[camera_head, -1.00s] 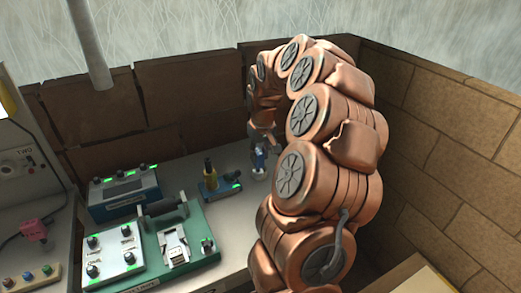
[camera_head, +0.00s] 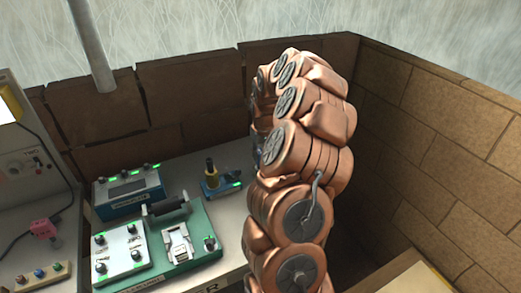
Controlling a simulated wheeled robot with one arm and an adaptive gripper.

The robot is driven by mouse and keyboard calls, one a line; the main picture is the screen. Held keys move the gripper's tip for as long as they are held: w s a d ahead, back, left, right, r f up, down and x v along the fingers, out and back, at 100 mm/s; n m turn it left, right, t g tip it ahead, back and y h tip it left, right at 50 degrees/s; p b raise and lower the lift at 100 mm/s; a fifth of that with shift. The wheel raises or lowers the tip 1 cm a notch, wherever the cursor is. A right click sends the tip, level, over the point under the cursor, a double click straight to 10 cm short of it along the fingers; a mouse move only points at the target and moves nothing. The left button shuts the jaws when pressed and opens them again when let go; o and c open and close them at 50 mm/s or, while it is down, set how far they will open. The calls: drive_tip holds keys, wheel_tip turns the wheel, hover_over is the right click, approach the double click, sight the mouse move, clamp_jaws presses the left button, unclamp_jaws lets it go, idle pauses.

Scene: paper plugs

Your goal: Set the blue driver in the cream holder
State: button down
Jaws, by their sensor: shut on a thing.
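My gripper (camera_head: 256,145) is mostly hidden behind my own copper arm, with only a thin dark sliver showing at the arm's left edge. A narrow blue-grey strip there looks like part of the blue driver (camera_head: 255,160) in its grip. The fingertips and the driver's lower end are hidden. The cream holder cannot be seen now; a small pale piece below the driver in the earlier frame lies behind the arm. Whether the driver touches the holder cannot be told.
A blue base with a yellow-and-black upright piece (camera_head: 210,172) stands left of the arm. A green board (camera_head: 205,225) with knobs and a blue box (camera_head: 128,192) lie further left. Brick walls close the back and right. A narrow bench strip is bare.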

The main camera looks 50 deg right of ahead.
drive_tip(key=shift+f+b, duration=0.2)
drive_tip(key=shift+b, duration=0.1)
drive_tip(key=c, duration=0.9)
unclamp_jaws()
drive_tip(key=shift+r, duration=0.1)
drive_tip(key=shift+r+p, duration=0.2)
drive_tip(key=shift+p, duration=0.15)
wheel_tip(320, 180, up, 12)
drive_tip(key=s+b, duration=0.2)
drive_tip(key=b, duration=0.2)
drive_tip(key=shift+a+b, duration=0.35)
drive_tip(key=shift+a, duration=0.1)
